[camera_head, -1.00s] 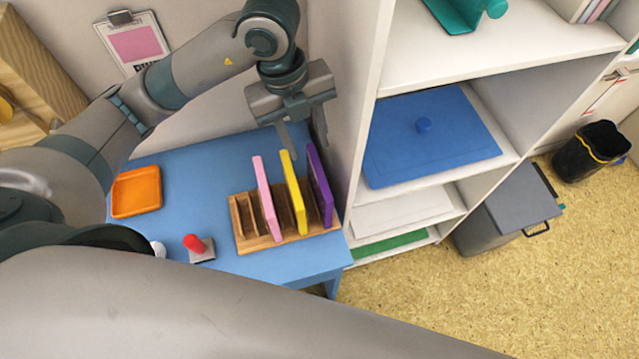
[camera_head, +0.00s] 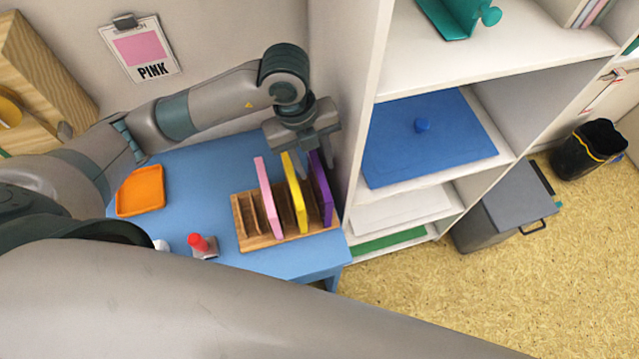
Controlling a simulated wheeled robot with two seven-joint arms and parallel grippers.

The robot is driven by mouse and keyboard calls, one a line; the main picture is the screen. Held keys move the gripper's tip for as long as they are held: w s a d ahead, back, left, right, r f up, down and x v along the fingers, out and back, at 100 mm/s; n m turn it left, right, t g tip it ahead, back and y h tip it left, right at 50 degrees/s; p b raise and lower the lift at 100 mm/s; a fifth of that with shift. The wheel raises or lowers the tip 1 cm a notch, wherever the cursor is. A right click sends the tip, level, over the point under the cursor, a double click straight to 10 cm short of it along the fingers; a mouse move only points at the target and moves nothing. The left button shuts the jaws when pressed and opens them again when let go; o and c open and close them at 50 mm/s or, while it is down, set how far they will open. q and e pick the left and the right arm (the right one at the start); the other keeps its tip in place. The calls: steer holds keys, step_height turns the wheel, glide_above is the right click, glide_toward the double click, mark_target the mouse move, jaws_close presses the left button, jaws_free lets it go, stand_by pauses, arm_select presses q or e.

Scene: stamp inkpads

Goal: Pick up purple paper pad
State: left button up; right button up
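The purple paper pad (camera_head: 322,192) stands upright in the rightmost filled slot of a wooden rack (camera_head: 247,228) on the blue table. A yellow pad (camera_head: 296,199) stands just left of it, and a pink pad (camera_head: 266,194) farther left. My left gripper (camera_head: 318,166) points down over the top of the purple pad, its fingers apart with one on either side of the pad's top edge. I cannot tell whether they touch it. The gripper hides part of the purple and yellow tops. My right gripper is not in view.
The blue table (camera_head: 215,180) also holds an orange tray (camera_head: 140,191) and a red-handled stamp (camera_head: 201,244). A white shelf unit (camera_head: 361,120) stands close right of the rack. The wall with a pink clipboard (camera_head: 141,48) is behind.

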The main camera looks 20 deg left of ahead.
mark_target(318, 172)
arm_select(q)
steer(key=f, duration=0.1)
steer(key=f+p, duration=0.1)
steer(key=f, duration=0.1)
steer(key=shift+w+d, duration=0.1)
steer(key=shift+d, duration=0.15)
steer(key=shift+f, duration=0.4)
jaws_close()
